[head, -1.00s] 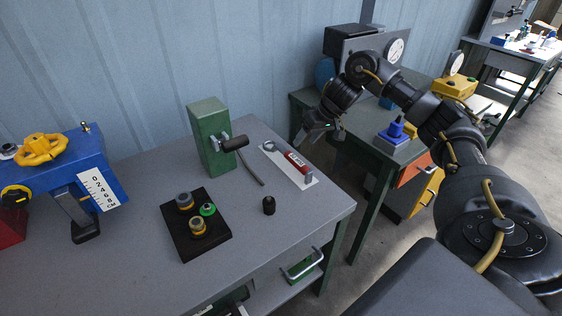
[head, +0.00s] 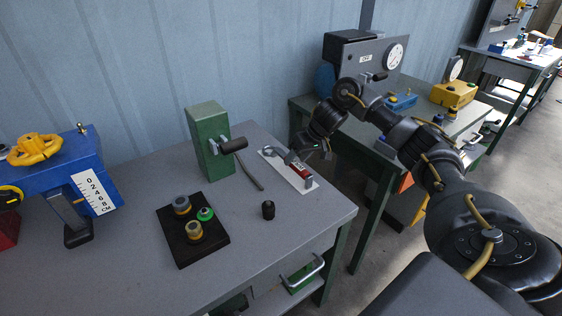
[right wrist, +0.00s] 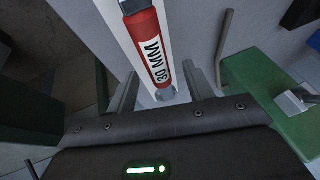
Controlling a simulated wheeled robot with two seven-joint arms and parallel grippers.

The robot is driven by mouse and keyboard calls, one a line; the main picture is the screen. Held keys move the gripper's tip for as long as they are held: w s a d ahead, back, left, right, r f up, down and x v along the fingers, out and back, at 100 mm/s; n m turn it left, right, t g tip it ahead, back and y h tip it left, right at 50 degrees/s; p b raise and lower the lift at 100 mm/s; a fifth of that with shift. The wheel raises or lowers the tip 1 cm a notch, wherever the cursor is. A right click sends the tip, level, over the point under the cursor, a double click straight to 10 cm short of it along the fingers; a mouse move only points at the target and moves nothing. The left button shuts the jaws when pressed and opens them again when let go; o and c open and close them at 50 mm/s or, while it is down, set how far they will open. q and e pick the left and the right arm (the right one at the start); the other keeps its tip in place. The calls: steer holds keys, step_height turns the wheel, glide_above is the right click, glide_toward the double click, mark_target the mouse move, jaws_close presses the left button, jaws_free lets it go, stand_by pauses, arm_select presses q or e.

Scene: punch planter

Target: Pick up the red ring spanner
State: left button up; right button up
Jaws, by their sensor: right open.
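The red ring spanner (head: 300,170) lies on a white strip at the right part of the grey workbench, partly hidden behind my right gripper in the head view. Its red handle (right wrist: 148,42) with a "30 MM" label shows large in the right wrist view. My right gripper (head: 296,158) is open above the spanner. In the right wrist view its fingers (right wrist: 163,78) stand on either side of the handle's near end, with gaps to it. I cannot tell how high they are above the strip. My left gripper is not in view.
A green block with a dark lever (head: 209,145) stands left of the spanner. A small black knob (head: 268,209) and a black tray (head: 186,252) with several rings are nearer. A second bench with a gauge panel (head: 372,72) stands behind my right arm.

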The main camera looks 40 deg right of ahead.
mark_target(295, 161)
steer(key=x, duration=0.2)
steer(key=shift+f, duration=0.4)
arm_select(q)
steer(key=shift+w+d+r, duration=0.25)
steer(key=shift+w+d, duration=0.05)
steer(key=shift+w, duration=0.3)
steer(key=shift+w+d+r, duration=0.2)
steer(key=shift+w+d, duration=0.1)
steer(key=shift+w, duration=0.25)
arm_select(e)
steer(key=shift+w+f, duration=0.25)
steer(key=shift+f, duration=0.15)
jaws_close()
steer(key=shift+r, duration=0.15)
